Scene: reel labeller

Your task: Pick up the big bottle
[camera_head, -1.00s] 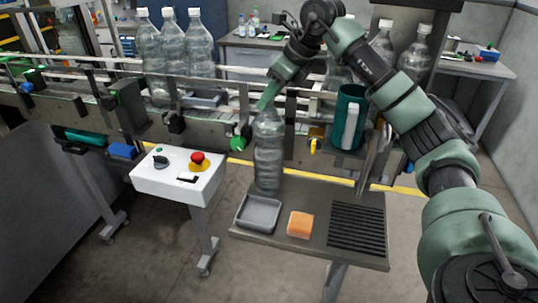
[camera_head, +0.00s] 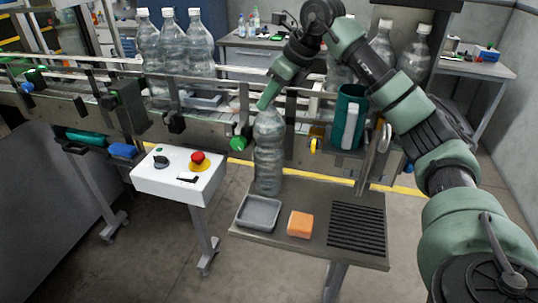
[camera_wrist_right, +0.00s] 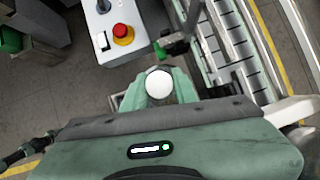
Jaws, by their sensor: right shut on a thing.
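The big bottle (camera_head: 268,155) is clear plastic and stands upright at the back left of the small side table (camera_head: 285,240). My right gripper (camera_head: 268,104) reaches down from above and is shut on the bottle's upper part. In the right wrist view, the white cap (camera_wrist_right: 159,84) shows between the fingers of my right gripper (camera_wrist_right: 158,92). The bottle's base is at the table top; I cannot tell whether there is a gap under it. My left gripper is not in view.
A grey tray (camera_head: 258,213), an orange sponge (camera_head: 300,224) and a black ribbed mat (camera_head: 356,226) are on the side table. A white control box (camera_head: 180,177) with a red button stands left. The conveyor (camera_head: 215,110) with several bottles runs behind. A green jug (camera_head: 349,117) stands behind right.

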